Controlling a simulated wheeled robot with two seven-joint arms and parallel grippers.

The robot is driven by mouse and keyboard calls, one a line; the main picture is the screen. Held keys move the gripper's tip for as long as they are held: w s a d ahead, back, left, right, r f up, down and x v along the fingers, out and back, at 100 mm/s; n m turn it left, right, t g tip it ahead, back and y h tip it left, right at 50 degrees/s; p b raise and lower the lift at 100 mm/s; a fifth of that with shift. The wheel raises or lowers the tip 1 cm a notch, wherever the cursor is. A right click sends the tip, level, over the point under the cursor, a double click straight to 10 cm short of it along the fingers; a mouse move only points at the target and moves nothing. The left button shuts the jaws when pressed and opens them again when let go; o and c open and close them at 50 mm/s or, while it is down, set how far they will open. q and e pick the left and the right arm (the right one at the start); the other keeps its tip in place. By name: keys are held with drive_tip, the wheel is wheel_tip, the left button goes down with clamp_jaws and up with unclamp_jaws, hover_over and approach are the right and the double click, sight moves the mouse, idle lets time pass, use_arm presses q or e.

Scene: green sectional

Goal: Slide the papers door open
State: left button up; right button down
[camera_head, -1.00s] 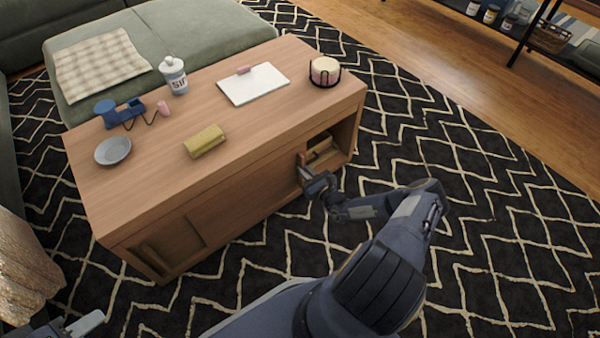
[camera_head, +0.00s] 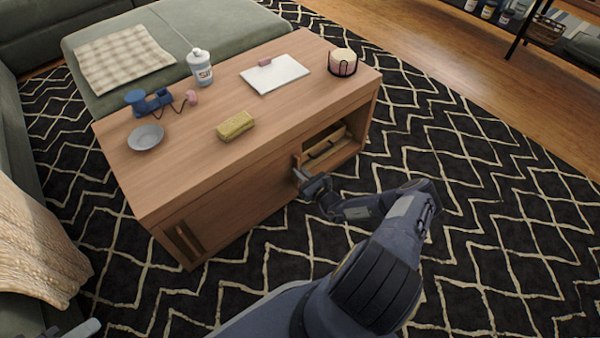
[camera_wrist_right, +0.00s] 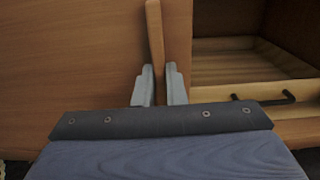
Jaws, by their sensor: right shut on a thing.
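The papers door (camera_head: 245,193) is a wooden sliding panel in the front of the low wooden table (camera_head: 190,190). A wooden strip, its handle (camera_wrist_right: 155,40), stands upright at its right edge. My right gripper (camera_wrist_right: 157,85) is shut on this handle, one finger on each side. It also shows at the table front in the head view (camera_head: 308,186). Right of the handle the compartment (camera_head: 325,145) is open and shows a light wooden drawer or tray (camera_wrist_right: 245,100) with a dark handle. Only a grey piece of my left gripper (camera_head: 82,328) shows at the bottom left; its fingers are unclear.
A green sofa (camera_head: 195,25) stands behind. The patterned rug (camera_head: 480,220) is clear at right.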

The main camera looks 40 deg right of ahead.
drive_tip(key=c, duration=1.5)
unclamp_jaws()
drive_tip(key=shift+s, duration=0.15)
drive_tip(key=s, duration=0.2)
drive_tip(key=s+p, duration=0.1)
drive_tip(key=s, duration=0.2)
drive_tip(key=s+p, duration=0.1)
drive_tip(key=s, duration=0.1)
drive_tip(key=shift+s+d, duration=0.3)
